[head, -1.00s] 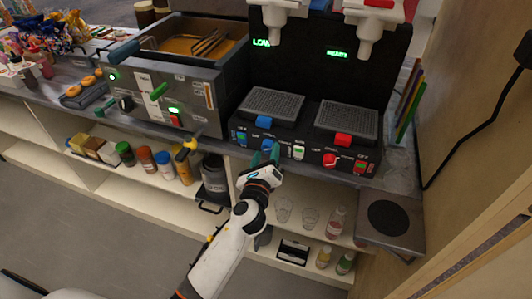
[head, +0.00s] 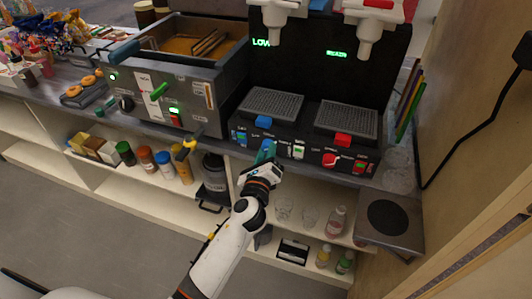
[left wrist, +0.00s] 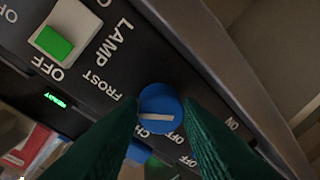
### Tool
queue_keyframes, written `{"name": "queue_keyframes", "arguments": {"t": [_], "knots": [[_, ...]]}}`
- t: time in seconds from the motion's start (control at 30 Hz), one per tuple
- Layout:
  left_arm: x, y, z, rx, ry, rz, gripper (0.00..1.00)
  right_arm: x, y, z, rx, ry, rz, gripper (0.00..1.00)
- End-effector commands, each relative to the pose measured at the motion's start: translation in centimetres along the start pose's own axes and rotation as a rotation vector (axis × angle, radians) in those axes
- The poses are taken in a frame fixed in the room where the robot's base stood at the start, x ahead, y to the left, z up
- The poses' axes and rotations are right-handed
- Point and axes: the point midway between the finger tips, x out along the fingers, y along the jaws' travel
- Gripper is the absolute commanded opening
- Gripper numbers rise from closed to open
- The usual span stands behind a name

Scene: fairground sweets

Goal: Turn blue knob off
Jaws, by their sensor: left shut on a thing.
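The blue knob (left wrist: 160,104) sits on the black front panel (left wrist: 120,75), with a pale pointer line lying nearly level across its face in the left wrist view. The letters FROST, CH and OFF are printed around it; part of the lettering is hidden by the fingers. My left gripper (head: 266,152) reaches up to the panel from below. Its green fingers stand on either side of the knob in the left wrist view, shut on it. In the head view the knob (head: 268,144) is mostly covered by the fingers. My right gripper is not in view.
A green lamp switch (left wrist: 54,43) is beside the knob. Drip trays (head: 272,104) lie above the panel. A fryer (head: 170,90) stands left; shelves with bottles and glasses are below.

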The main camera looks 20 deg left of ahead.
Motion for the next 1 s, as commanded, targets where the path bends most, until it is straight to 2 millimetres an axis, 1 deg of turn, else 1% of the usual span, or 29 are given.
{"name": "queue_keyframes", "arguments": {"t": [0.27,1.0], "knots": [[0.0,0.2,-0.2,-0.201,-0.024,-0.019,0.08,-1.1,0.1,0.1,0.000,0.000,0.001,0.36],[0.0,0.2,-0.6,-0.898,-0.102,-0.086,0.08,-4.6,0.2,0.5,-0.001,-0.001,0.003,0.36]]}}
